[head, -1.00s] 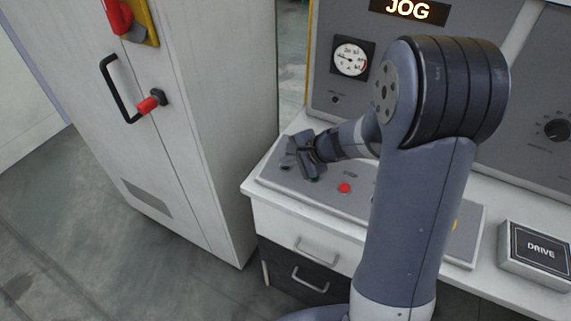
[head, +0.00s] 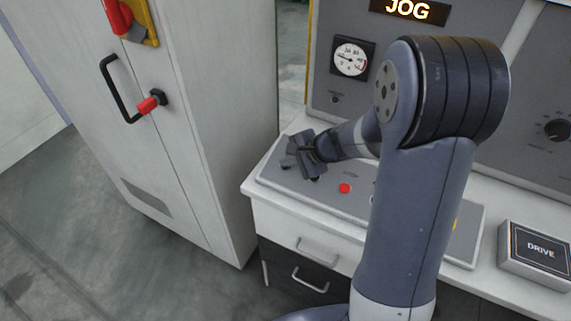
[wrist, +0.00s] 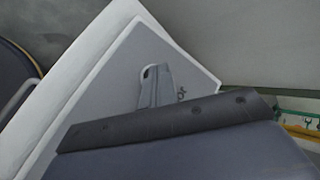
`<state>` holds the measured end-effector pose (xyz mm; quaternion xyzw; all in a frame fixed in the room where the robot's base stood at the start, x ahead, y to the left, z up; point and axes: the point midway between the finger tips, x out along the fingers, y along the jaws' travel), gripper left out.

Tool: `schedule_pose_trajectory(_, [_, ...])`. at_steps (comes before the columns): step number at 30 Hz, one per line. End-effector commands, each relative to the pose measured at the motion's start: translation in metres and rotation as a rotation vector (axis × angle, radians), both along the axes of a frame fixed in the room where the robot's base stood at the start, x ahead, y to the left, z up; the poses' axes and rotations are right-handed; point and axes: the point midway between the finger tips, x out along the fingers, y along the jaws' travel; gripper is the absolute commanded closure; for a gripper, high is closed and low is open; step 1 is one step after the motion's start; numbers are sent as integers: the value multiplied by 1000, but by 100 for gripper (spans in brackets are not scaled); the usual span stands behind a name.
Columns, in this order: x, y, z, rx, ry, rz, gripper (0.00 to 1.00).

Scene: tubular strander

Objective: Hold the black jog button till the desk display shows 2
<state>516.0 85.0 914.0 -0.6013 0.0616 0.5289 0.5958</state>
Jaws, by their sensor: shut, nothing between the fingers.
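The sloped grey panel (head: 412,232) lies on the white desk. My gripper (head: 290,167) is over its left end, pointing down at the surface, shut and empty. Whether the fingertips touch anything there cannot be told. In the wrist view, a grey finger (wrist: 154,88) reaches over the panel, beside partly hidden lettering. A lit display (head: 408,10) at the top of the upright console reads JOG in orange; no number shows on it.
A red button (head: 344,188) sits on the panel right of my gripper. A round gauge (head: 350,59) is on the console behind. A DRIVE box (head: 537,250) stands at the desk's right. A tall white cabinet (head: 190,110) with a black handle stands close on the left.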

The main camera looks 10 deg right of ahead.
Motion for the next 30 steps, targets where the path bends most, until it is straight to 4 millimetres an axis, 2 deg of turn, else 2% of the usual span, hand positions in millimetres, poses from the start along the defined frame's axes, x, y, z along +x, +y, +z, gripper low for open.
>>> schedule_pose_trajectory(15, [0, 0, 0, -1, 1, 0, 100])
schedule_pose_trajectory(25, [-3, 2, 14, 0, 0, 0, 100])
schedule_pose_trajectory(30, [-4, 2, 15, -1, 1, 0, 100])
